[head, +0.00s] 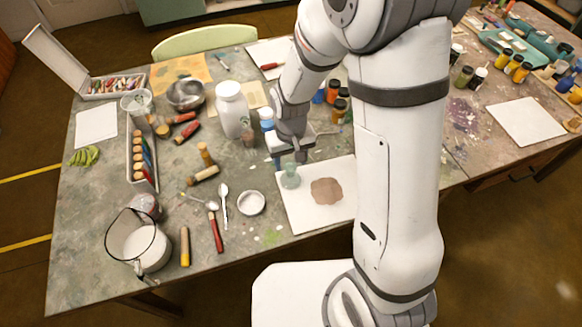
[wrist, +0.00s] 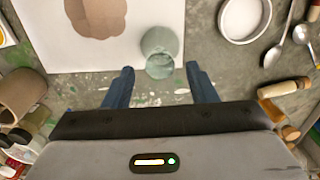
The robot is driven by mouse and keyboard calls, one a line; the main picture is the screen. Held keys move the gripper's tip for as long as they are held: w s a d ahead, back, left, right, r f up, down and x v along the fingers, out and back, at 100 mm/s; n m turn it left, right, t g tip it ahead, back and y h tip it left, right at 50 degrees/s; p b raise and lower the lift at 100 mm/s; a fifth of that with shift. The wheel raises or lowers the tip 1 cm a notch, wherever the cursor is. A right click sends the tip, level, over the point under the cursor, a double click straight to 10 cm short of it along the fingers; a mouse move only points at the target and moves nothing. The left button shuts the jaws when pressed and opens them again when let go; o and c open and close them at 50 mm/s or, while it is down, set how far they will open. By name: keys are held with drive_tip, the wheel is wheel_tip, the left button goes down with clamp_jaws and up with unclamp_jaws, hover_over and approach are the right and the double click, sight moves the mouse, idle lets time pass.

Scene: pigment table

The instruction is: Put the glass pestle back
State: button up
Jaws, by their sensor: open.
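The glass pestle (head: 290,178) is pale green and see-through. It stands on the left part of a white slab (head: 293,213), left of a brown pigment patch (head: 326,190). In the wrist view the pestle (wrist: 160,50) shows near the slab's edge, ahead of the fingers and roughly between their lines. My gripper (head: 289,159) is over the back side of the pestle. Its two blue fingers, also in the wrist view (wrist: 160,72), are apart with nothing held between them. The exact height gap to the pestle is hard to tell.
A white bottle (head: 233,112) and several pigment jars (head: 338,108) stand behind my gripper. The slab's front part is clear, near the table edge.

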wheel_tip(320, 180, up, 7)
drive_tip(key=shift+d+r, duration=0.1)
drive_tip(key=s+d+r+m+t, duration=0.2)
drive_tip(key=s+d+r+m, duration=0.1)
drive_tip(key=s+d+r, duration=0.9)
drive_tip(key=shift+s+d+r+t, duration=0.2)
drive_tip(key=shift+s+r+t, duration=0.05)
drive_tip(key=shift+t, duration=0.15)
idle(0.8)
